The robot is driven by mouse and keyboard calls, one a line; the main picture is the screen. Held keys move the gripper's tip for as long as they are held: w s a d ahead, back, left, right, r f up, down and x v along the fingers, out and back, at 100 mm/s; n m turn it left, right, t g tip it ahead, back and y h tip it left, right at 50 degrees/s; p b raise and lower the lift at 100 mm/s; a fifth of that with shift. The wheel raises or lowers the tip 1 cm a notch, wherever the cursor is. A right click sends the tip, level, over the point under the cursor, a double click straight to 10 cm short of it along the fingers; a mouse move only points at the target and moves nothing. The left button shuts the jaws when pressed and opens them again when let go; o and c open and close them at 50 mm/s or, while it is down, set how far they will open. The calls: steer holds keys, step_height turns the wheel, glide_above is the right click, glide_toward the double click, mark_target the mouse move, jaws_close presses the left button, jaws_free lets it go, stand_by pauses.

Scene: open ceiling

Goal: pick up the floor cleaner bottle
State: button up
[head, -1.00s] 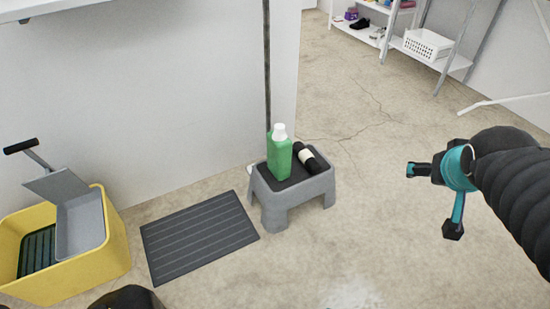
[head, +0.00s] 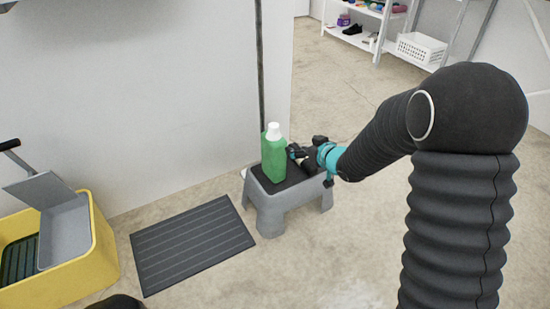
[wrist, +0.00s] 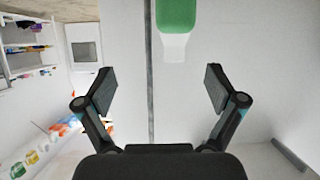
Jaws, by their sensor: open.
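The floor cleaner bottle (head: 274,158) is green with a white cap and stands upright on a grey step stool (head: 268,206) by the wall. My gripper (head: 303,153) is just to the right of the bottle in the head view, above the stool's right part. In the wrist view the bottle's green body and white cap (wrist: 175,28) show at the top, ahead of the fingers and right of their middle. My gripper (wrist: 160,90) is open there, with nothing between its two fingers.
A dark ribbed mat (head: 191,243) lies on the floor left of the stool. A yellow mop bucket (head: 75,277) stands at the far left. White shelves (head: 355,37) with a white basket (head: 420,49) are at the back right. A thin dark pole (head: 260,70) rises along the wall behind the bottle.

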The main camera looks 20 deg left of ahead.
mark_target(281, 144)
steer(key=shift+n+g+y, duration=0.3)
steer(key=shift+y, duration=0.1)
steer(key=x, duration=0.3)
steer(key=s+x, duration=0.1)
steer(key=x, duration=0.2)
steer(key=f+x, duration=0.1)
steer(key=x, duration=0.3)
steer(key=shift+s+a+f+b, duration=0.1)
steer(key=shift+s+a+b, duration=0.2)
steer(key=shift+a+b, duration=0.1)
steer(key=shift+x, duration=2.75)
steer(key=shift+w+d, duration=0.1)
steer(key=c, duration=1.7)
steer(key=shift+c, duration=0.3)
